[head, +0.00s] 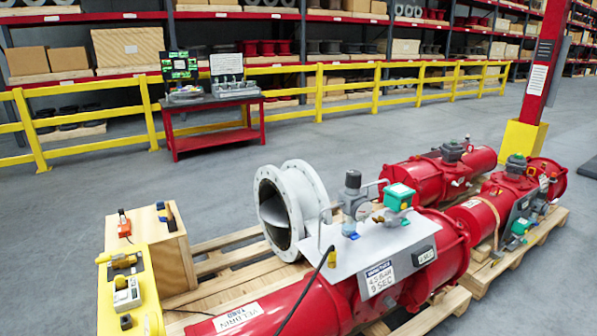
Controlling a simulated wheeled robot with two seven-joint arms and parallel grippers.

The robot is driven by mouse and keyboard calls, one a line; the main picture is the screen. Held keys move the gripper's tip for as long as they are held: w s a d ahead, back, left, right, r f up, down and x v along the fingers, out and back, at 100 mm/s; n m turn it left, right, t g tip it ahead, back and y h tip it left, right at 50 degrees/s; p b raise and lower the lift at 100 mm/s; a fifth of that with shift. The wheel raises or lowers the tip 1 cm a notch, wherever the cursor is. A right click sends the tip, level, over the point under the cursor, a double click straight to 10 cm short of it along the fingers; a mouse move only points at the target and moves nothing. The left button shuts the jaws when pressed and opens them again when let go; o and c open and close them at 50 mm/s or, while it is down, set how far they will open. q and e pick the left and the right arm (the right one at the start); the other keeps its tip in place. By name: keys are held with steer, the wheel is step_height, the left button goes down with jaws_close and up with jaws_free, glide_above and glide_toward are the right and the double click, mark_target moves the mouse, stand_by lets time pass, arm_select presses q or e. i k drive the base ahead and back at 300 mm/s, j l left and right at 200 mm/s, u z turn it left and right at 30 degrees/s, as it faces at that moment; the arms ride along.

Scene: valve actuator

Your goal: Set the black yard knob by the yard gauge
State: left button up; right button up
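Neither of my grippers is in view. I cannot tell for sure which part is the black yard knob. A small black knob-like part (126,321) sits low on a yellow panel (112,275) at the lower left. A dark grey capped part (352,180) stands upright on the grey plate of the red actuator. A white boxy device (127,293) and a yellow-and-dark device (123,262) sit above the black part on the yellow panel.
A wooden box (172,260) beside the yellow panel carries an orange tool (124,224). Red actuators (420,178) and a pale flanged valve (302,190) lie on pallets. A red table (215,140) stands before a yellow railing (350,90). Floor between is clear.

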mark_target(353, 177)
steer(key=i+l+u, duration=0.15)
steer(key=l+u, duration=0.15)
steer(key=u, duration=0.15)
steer(key=i+l+u, duration=0.15)
steer(key=l+u, duration=0.2)
steer(key=u, duration=0.15)
steer(key=l+u, duration=0.45)
steer(key=i+j, duration=0.05)
steer(key=j, duration=0.05)
